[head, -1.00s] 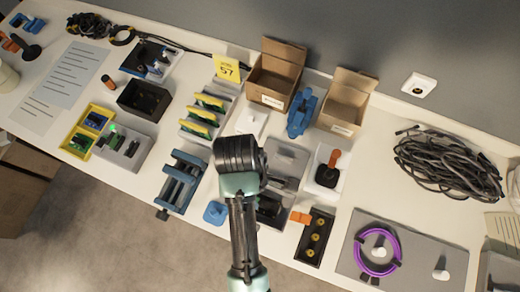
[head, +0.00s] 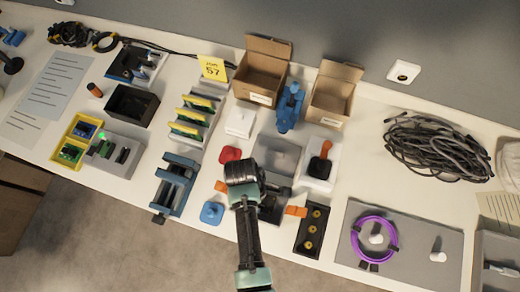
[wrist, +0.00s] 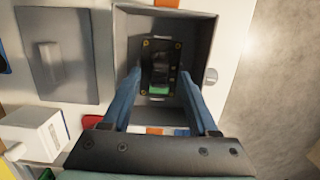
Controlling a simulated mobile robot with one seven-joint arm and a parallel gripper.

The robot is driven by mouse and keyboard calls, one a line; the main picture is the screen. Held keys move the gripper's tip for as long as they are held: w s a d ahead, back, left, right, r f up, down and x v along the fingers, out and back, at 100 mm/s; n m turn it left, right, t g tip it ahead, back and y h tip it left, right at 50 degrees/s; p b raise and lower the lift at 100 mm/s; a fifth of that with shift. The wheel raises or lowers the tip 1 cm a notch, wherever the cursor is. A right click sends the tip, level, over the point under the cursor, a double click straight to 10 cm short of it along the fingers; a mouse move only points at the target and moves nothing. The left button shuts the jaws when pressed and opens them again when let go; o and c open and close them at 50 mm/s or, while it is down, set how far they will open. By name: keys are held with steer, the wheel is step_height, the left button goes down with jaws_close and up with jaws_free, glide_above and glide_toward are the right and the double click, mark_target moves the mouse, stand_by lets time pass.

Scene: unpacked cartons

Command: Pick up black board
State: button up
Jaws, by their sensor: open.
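The black board (wrist: 158,58) shows in the wrist view, lying inside a grey open box (wrist: 203,35). It has a green part at its lower end and small gold corner holes. My gripper (wrist: 161,73) is open, its two blue fingers on either side of the board in the picture. I see no contact, and the height of the fingertips above the board is hard to tell. In the head view the grey box (head: 270,214) is partly hidden behind my arm, and the board and fingertips cannot be made out.
A grey lidded unit (head: 277,155) adjoins the box. A black joystick on a white base (head: 320,168), a tray with yellow rings (head: 312,232), a blue knob (head: 212,213) and a red knob (head: 230,154) stand close by. Cardboard cartons (head: 260,75) stand behind.

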steer(key=shift+f, duration=0.35)
steer(key=shift+c, duration=0.3)
jaws_close()
steer(key=shift+r, duration=0.1)
step_height(320, 180, up, 10)
stand_by(0.4)
